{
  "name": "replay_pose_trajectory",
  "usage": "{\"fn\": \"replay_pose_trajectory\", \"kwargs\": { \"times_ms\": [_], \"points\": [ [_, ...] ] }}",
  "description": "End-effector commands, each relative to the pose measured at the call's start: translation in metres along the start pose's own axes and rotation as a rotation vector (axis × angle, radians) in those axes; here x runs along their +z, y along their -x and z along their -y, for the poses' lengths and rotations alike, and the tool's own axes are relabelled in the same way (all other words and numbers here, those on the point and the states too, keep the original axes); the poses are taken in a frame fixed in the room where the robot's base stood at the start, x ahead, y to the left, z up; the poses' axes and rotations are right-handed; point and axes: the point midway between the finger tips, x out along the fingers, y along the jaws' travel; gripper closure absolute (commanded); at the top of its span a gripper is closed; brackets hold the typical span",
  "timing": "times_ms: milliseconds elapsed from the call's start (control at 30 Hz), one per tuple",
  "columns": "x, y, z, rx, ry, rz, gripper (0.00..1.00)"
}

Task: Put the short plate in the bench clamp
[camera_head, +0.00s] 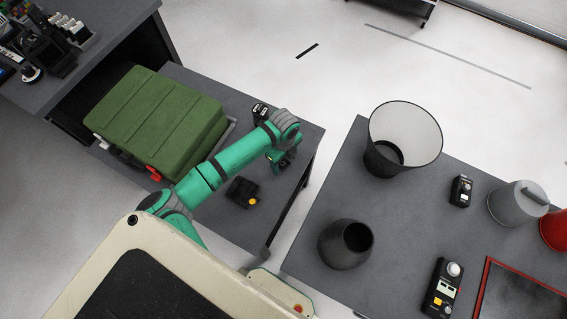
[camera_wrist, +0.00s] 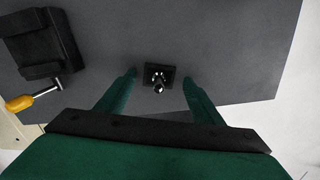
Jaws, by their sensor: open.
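The bench clamp (camera_head: 243,191) is a black block with a yellow-ended handle. It sits on the grey bench, below and left of my gripper (camera_head: 281,161) in the head view, and shows at the upper left of the wrist view (camera_wrist: 38,45). My gripper is open, its two green fingers pointing at the bench. Between and beyond the fingertips in the wrist view is a small dark square piece (camera_wrist: 149,72) with a shiny metal stub, probably the short plate. I cannot tell how far below the fingertips it lies. In the head view my arm hides it.
A green case (camera_head: 155,120) takes up the left of the bench. A small black device (camera_head: 262,112) stands behind my wrist. The bench's right edge is close to my gripper. Across a gap, another table holds a bin (camera_head: 405,135) and a dark vase (camera_head: 340,243).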

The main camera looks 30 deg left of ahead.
Motion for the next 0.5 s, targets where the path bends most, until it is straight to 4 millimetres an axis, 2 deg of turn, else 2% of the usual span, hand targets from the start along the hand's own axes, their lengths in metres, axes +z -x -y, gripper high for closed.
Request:
{"fn": "replay_pose_trajectory", "kwargs": {
  "times_ms": [167, 200, 333, 400, 500],
  "points": [
    [0.0025, -0.0006, -0.0014, 0.0, 0.004, 0.001, 0.39],
    [0.0026, -0.0006, -0.0015, 0.0, 0.004, 0.001, 0.41],
    [0.0028, -0.0005, -0.0017, 0.0, 0.005, 0.001, 0.73],
    [0.0032, -0.0004, -0.0019, 0.0, 0.006, 0.001, 0.85],
    [0.003, -0.0003, -0.0017, 0.0, 0.005, 0.001, 0.85]
  ]
}}
